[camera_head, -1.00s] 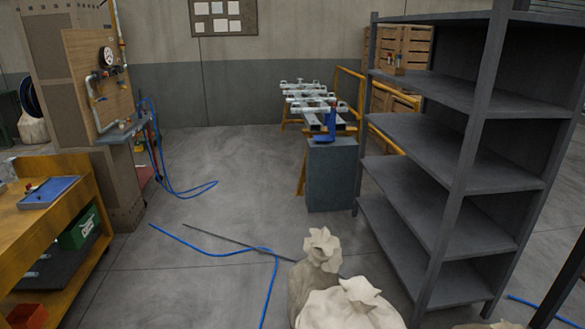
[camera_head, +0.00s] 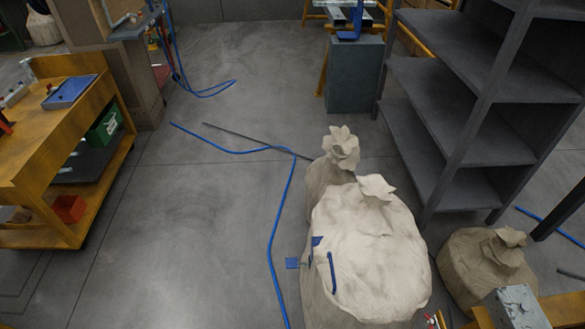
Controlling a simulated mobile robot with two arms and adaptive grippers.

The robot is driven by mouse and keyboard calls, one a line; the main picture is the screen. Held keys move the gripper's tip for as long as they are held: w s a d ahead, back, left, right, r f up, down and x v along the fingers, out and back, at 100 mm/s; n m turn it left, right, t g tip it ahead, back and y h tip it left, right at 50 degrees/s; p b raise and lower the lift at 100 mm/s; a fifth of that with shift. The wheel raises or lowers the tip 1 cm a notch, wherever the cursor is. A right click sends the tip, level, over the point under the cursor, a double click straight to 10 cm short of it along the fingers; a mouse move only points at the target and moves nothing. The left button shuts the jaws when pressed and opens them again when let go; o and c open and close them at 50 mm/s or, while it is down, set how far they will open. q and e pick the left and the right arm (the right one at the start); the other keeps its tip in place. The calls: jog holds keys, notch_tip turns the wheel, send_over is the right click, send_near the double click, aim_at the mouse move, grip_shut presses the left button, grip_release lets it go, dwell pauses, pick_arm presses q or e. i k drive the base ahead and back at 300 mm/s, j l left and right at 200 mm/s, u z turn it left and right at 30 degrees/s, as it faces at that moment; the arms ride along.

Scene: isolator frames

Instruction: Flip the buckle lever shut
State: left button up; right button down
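Neither of my grippers is in view. Small blue parts show at the front left of the large pale sack: a flat square piece (camera_head: 292,263), a small piece (camera_head: 317,241) and an upright bar (camera_head: 332,272). They may belong to a buckle and its lever, but I cannot tell from here. I cannot tell whether any lever is open or shut. Another blue fitting (camera_head: 348,35) stands on the grey cabinet (camera_head: 354,80) at the back, cut by the top edge.
The large sack (camera_head: 370,235) stands close ahead, with a smaller sack (camera_head: 325,180) behind it and another (camera_head: 480,265) at right. Grey shelving (camera_head: 440,75) is on the right, an orange workbench (camera_head: 45,125) on the left.

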aim_at(291, 262)
jog(key=j+z, duration=0.4)
jog(key=j, duration=0.4)
jog(key=j+z, duration=0.4)
jog(key=j, duration=0.35)
jog(key=k, duration=0.05)
